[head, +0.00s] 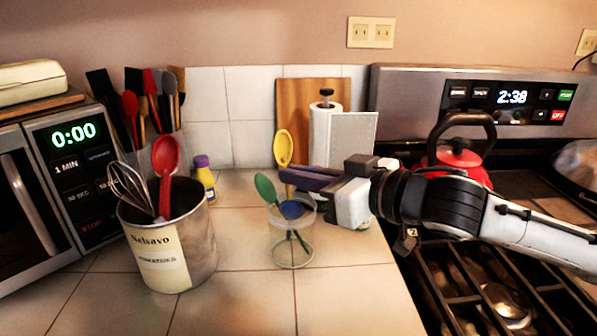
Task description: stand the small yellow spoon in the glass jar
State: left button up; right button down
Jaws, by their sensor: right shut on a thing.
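The small yellow spoon (284,147) is upright, bowl up. My right gripper (287,176) reaches in from the right and is shut on its handle. The clear glass jar (291,256) stands on the tiled counter just below the fingers. A green spoon (266,189) leans in the jar with its bowl above the rim, and a blue spoon (293,209) is also in it. The yellow spoon's lower end is mostly hidden by the fingers and the other spoons, so I cannot tell if it is inside the jar or behind it. My left gripper is not in view.
A metal bucket (200,243) with a whisk and a red spoon stands left of the jar. A small yellow bottle (205,180) is behind it. A paper roll (321,140) and board are at the back. The stove with a red kettle (459,160) is at right.

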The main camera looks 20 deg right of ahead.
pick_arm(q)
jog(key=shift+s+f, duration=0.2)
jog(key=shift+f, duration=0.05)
pick_arm(e)
jog(key=shift+f, duration=0.25)
jog(key=c, duration=1.8)
grip_release()
jog(key=shift+c, duration=0.2)
